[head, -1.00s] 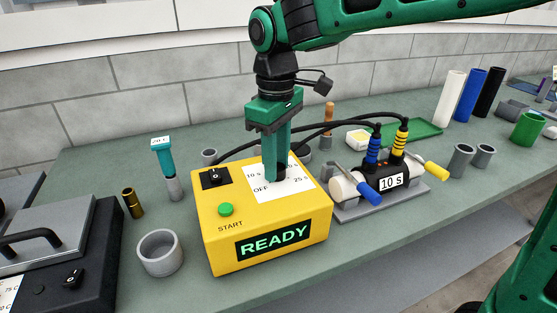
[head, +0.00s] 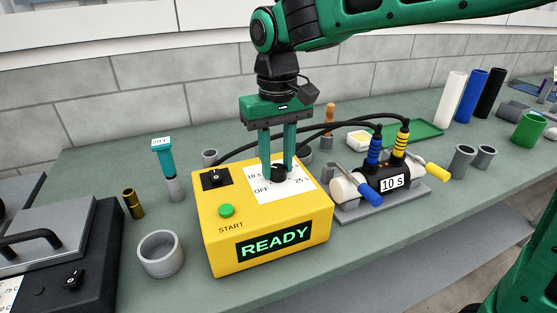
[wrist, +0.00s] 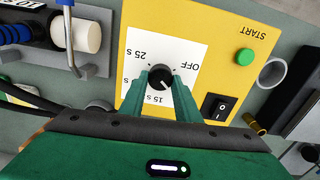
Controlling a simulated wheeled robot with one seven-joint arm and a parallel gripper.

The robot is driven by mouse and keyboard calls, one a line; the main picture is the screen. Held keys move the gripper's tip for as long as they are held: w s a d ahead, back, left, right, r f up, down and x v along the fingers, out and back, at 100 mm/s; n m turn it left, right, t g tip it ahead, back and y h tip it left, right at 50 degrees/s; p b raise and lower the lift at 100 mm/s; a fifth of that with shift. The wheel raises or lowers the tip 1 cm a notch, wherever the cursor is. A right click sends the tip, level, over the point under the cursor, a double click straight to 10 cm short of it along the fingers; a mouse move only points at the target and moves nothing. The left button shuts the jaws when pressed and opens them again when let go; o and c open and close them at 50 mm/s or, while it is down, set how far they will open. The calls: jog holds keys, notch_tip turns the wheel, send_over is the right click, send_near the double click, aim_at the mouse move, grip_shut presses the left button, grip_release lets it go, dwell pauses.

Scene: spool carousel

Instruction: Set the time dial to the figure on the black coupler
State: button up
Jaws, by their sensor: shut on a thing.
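The yellow control box (head: 215,240) has a black time dial (head: 279,173) on a white scale plate (head: 262,197). My gripper (head: 277,170) points down with a finger on each side of the dial, shut on it. In the wrist view the dial (wrist: 159,75) has a white pointer mark aimed to the lower right, away from OFF and toward the side where 10 s lies. The right finger hides that figure there; 25 s, 15 s and OFF are legible. The black coupler (head: 371,182) reads 10 S. The box display (head: 275,242) reads READY.
A green START button (head: 226,211) and a black rocker switch (head: 214,179) sit left of the dial. Black cables run behind my gripper to the coupler. A grey ring (head: 160,254) and a teal-topped tool (head: 164,158) stand left of the box.

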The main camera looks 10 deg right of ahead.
aim_at(278, 166)
jog(key=shift+w+d, duration=0.1)
jog(key=shift+d, duration=0.05)
jog(key=o, duration=1)
jog(key=shift+o, duration=0.2)
notch_tip(278, 166, up, 11)
jog(key=shift+f, duration=0.1)
